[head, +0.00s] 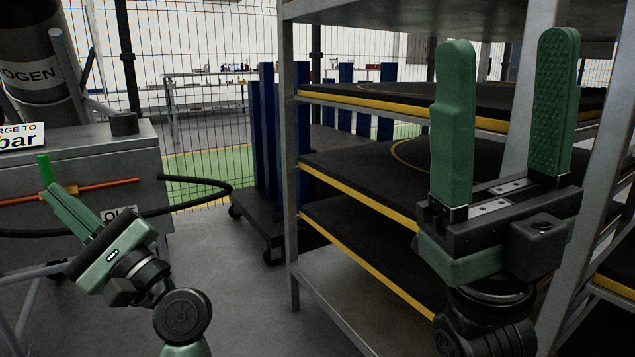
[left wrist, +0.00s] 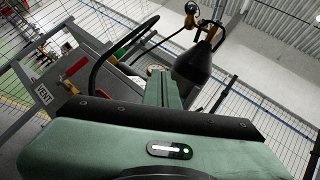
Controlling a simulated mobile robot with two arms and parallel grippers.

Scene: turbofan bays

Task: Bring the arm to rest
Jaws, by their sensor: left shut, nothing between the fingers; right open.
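My left gripper (head: 57,194) is at the lower left in the head view, in front of the grey cart. Its green fingers are together with nothing between them, and they point up and left. In the left wrist view the shut fingers (left wrist: 162,75) point toward a dark nozzle-like part. My right gripper (head: 507,45) stands upright at the right, in front of the shelf rack. Its two green fingers are wide apart and the gap is empty.
A grey cart (head: 115,165) with a dark cylinder (head: 35,50), an orange rod (head: 100,187) and a black hose (head: 200,182) stands at left. A shelf rack (head: 292,215) with yellow-edged black shelves fills the right. Blue posts (head: 268,130) stand on a wheeled base. Bare floor (head: 240,290) lies between.

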